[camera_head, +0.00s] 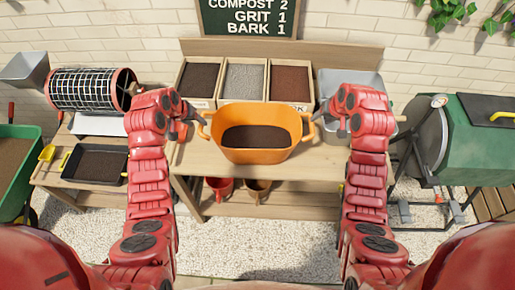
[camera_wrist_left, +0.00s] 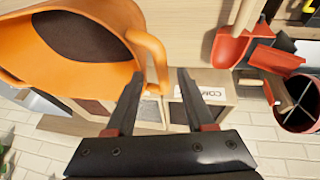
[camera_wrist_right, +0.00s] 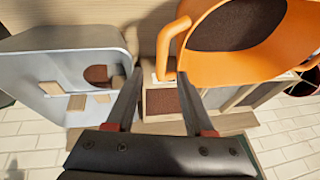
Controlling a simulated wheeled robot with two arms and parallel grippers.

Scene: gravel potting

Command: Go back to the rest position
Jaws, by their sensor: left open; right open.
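An orange tub (camera_head: 257,153) with two side handles stands upright on the wooden bench, with dark material (camera_head: 255,137) inside. My left gripper (camera_head: 192,121) is open at its left handle. In the left wrist view, that handle (camera_wrist_left: 153,50) shows between the fingertips (camera_wrist_left: 160,72). My right gripper (camera_head: 331,124) is open at the right handle. In the right wrist view, that handle (camera_wrist_right: 176,32) reaches between the fingertips (camera_wrist_right: 159,72). I cannot tell whether either gripper touches its handle. Both arms reach forward over the bench.
Wooden bins of dark (camera_head: 200,79), grey (camera_head: 243,82) and brown material (camera_head: 290,84) stand behind the tub. A grey metal container (camera_head: 328,82) is behind my right gripper. A chalkboard (camera_head: 246,17) hangs above. A sieve drum (camera_head: 88,90) stands left, a green drum (camera_head: 466,140) right.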

